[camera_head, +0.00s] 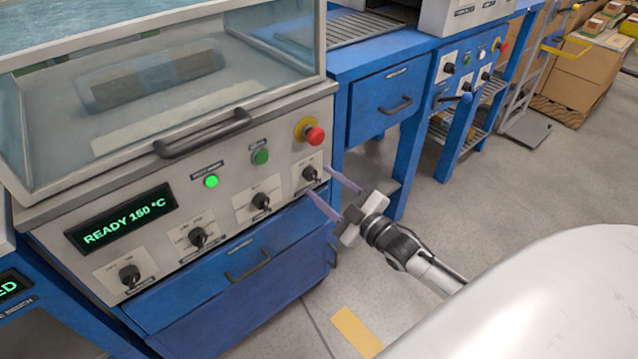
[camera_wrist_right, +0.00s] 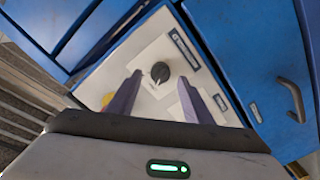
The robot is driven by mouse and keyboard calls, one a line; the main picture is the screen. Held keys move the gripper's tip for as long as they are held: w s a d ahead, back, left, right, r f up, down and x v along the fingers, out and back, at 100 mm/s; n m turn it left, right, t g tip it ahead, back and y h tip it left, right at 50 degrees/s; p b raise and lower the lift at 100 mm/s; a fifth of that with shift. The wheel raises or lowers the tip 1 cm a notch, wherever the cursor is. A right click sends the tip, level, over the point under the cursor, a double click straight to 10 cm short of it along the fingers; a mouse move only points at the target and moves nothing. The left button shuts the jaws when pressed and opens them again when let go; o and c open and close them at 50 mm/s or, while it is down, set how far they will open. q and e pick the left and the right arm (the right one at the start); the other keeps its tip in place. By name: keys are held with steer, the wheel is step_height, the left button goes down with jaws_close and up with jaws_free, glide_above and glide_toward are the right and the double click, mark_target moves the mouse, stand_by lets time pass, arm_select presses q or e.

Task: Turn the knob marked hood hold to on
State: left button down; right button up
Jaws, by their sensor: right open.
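Several black knobs sit in a row on the front panel (camera_head: 225,213) of the hooded machine; their small labels are too blurred to read, so I cannot tell which is marked hood hold. My right gripper (camera_head: 317,180) is open in front of the rightmost knob (camera_head: 310,174), its two purple fingers pointing at the panel. In the right wrist view a black knob (camera_wrist_right: 160,72) with a pale pointer mark shows between the fingers of the gripper (camera_wrist_right: 159,80). I cannot tell whether they touch it. My left gripper is out of view.
A red stop button (camera_head: 315,136) stands just above the rightmost knob. The hood handle (camera_head: 203,135) juts out above; a blue drawer (camera_head: 225,275) lies below.

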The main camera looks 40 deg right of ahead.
steer(key=shift+w, duration=1.1)
steer(key=shift+a, duration=0.1)
steer(key=c, duration=1.1)
steer(key=shift+o, duration=0.2)
